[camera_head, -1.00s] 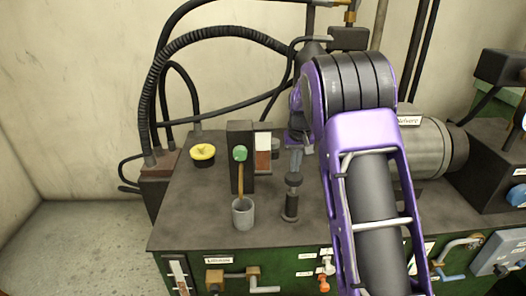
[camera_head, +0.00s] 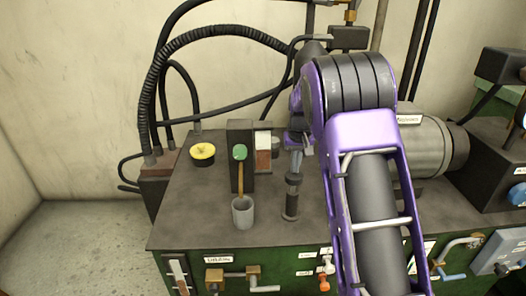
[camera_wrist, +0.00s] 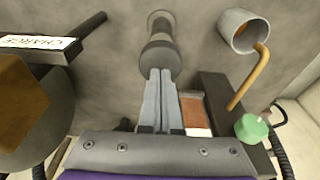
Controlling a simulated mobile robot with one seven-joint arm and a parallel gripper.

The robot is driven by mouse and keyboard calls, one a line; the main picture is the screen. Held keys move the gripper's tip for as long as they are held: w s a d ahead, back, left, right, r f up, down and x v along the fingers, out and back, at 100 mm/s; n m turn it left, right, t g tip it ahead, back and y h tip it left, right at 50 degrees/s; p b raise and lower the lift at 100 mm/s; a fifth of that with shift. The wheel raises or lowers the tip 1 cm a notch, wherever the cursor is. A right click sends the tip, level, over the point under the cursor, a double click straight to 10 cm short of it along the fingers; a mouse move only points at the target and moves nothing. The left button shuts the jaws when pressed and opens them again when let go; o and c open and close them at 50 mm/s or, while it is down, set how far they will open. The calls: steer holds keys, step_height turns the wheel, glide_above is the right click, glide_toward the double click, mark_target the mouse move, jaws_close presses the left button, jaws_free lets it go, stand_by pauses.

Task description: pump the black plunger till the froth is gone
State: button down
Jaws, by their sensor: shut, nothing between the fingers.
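The black plunger (camera_head: 292,197) stands upright on the dark bench top, with a wide round head. In the wrist view the plunger (camera_wrist: 159,27) is right beyond my fingertips. My gripper (camera_head: 296,168) points down above it with its two grey fingers shut and empty. In the wrist view the fingertips (camera_wrist: 160,74) meet or overlap the edge of the head; I cannot tell whether they press on it. A sight gauge (camera_head: 263,158) behind shows reddish brown below a white band, perhaps the froth; it also shows in the wrist view (camera_wrist: 193,109).
A grey cup (camera_head: 243,215) stands left of the plunger, under a brown spout from a black block (camera_head: 233,135) with a green knob (camera_head: 239,152). A yellow-topped cap (camera_head: 203,152) sits further left. A grey motor (camera_head: 425,148) is right of my arm.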

mark_target(295, 175)
steer(key=shift+s+f+b, duration=0.1)
steer(key=shift+f+b, duration=1.25)
steer(key=shift+f, duration=1.2)
steer(key=shift+r+p, duration=2)
steer(key=shift+r, duration=0.95)
steer(key=shift+f, duration=0.1)
stand_by(0.5)
step_height(295, 175, up, 6)
steer(key=shift+p, duration=0.45)
